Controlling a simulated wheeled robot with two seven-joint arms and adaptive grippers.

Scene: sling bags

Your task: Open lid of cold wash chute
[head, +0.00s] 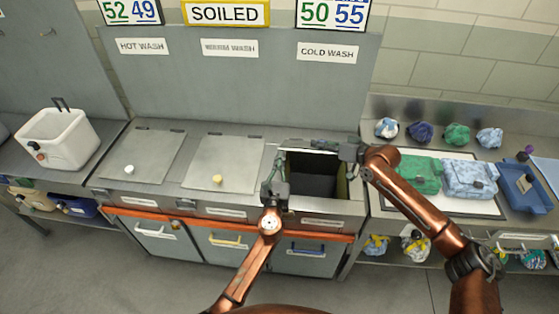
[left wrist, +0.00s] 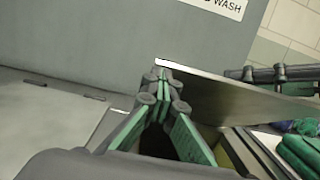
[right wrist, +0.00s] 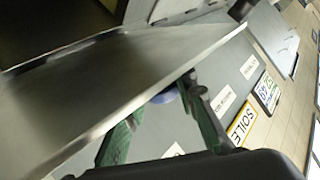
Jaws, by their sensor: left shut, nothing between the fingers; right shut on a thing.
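The cold wash chute (head: 318,182) is the rightmost of the three chutes in the head view, and its dark opening is uncovered. Its grey metal lid (right wrist: 110,85) is raised; in the left wrist view the lid (left wrist: 215,95) slants up over the opening. My right gripper (head: 325,147) is at the back of the chute, shut on the lid's blue knob (right wrist: 165,96), which shows between its fingers. My left gripper (head: 272,170) is shut and empty by the left edge of the opening. In the left wrist view its green fingertips (left wrist: 163,82) are close to the lid's edge; contact is unclear.
The hot wash lid (head: 143,155) and middle lid (head: 224,163) are closed. A white bin (head: 57,140) stands at the left. On the right counter are a green bag (head: 418,172), a blue patterned bag (head: 470,177), several cloth bundles and a blue tray (head: 525,187).

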